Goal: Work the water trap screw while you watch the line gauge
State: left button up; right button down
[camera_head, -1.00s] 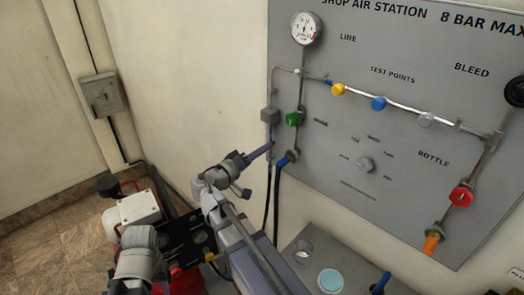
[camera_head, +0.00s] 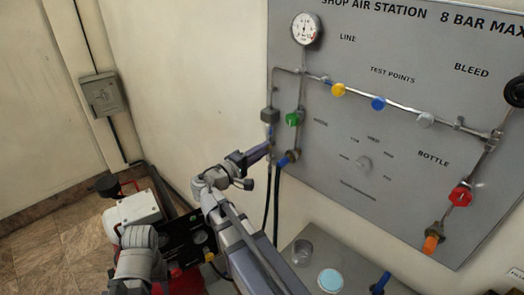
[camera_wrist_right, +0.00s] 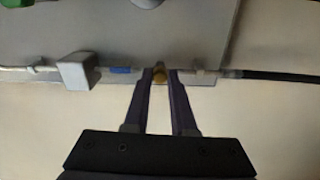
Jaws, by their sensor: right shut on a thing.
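The line gauge (camera_head: 305,29) is a round white dial at the top of the grey panel. Its needle points roughly upward, but its markings are too small to read. The water trap is a grey block (camera_head: 270,115) on the left pipe with a blue band below it. It also shows in the right wrist view (camera_wrist_right: 77,71). My right gripper (camera_head: 267,149) reaches the pipe just below the trap. In the right wrist view its fingers (camera_wrist_right: 160,78) are shut on the small brass screw (camera_wrist_right: 159,73). My left gripper is not in view.
A green valve handle (camera_head: 293,119) sits close right of the trap. Black hoses hang below the gripper. Yellow (camera_head: 338,90) and blue (camera_head: 378,103) test points, a red valve (camera_head: 461,195) and a small table (camera_head: 313,240) with a cup lie further right.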

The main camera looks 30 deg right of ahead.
dwell(0.4)
jog(key=c, duration=0.7)
grip_release()
jog(key=shift+c, duration=0.2)
jog(key=v, duration=0.8)
jog(key=shift+d, duration=0.1)
